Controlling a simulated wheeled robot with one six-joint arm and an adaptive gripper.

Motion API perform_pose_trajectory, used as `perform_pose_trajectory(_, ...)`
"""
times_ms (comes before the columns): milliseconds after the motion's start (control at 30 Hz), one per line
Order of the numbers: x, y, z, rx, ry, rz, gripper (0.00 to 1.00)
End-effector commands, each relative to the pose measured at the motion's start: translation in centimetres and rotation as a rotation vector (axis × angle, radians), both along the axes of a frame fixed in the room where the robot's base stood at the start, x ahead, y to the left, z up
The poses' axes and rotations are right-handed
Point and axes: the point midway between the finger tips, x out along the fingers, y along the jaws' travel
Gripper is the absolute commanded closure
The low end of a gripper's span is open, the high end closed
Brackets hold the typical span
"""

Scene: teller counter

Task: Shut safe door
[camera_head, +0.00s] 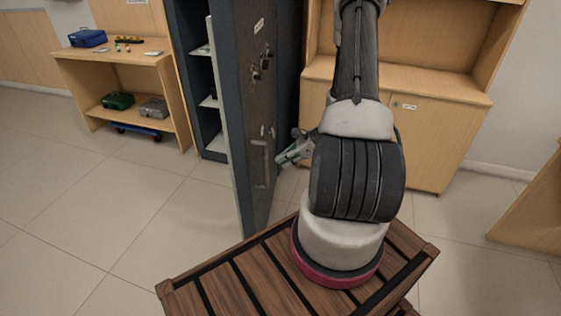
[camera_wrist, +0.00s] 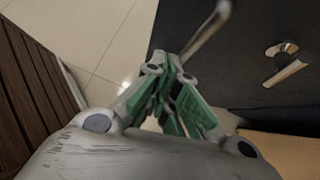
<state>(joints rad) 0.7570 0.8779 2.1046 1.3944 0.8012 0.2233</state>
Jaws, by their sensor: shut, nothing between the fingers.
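The safe door (camera_head: 252,130) is a tall dark panel with a pale edge, and it stands swung open towards me in the head view. Locks (camera_head: 264,60) and a long handle (camera_head: 261,165) show on its face. The safe body (camera_head: 187,65) is dark blue-grey, with pale shelves visible inside. My gripper (camera_head: 284,156) is shut and empty, close beside the door's handle face. In the wrist view the shut green fingers (camera_wrist: 173,100) lie before the dark door panel (camera_wrist: 250,35), with a metal handle (camera_wrist: 286,66) to the right. I cannot tell whether the fingers touch the door.
A low wooden shelf (camera_head: 120,61) with blue, green and grey boxes stands at the left. A wooden cabinet (camera_head: 425,125) stands behind my arm. Another wooden piece (camera_head: 535,215) is at the right edge. Tiled floor (camera_head: 110,205) left of the door is clear.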

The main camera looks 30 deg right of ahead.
Motion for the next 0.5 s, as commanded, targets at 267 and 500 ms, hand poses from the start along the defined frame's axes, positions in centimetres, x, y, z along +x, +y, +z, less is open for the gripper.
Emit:
perform_pose_trajectory(267,2.8,3.3,-4.4,0.001,0.002,0.005,1.0)
perform_pose_trajectory(500,5.2,5.8,-5.0,-0.001,0.0,0.005,1.0)
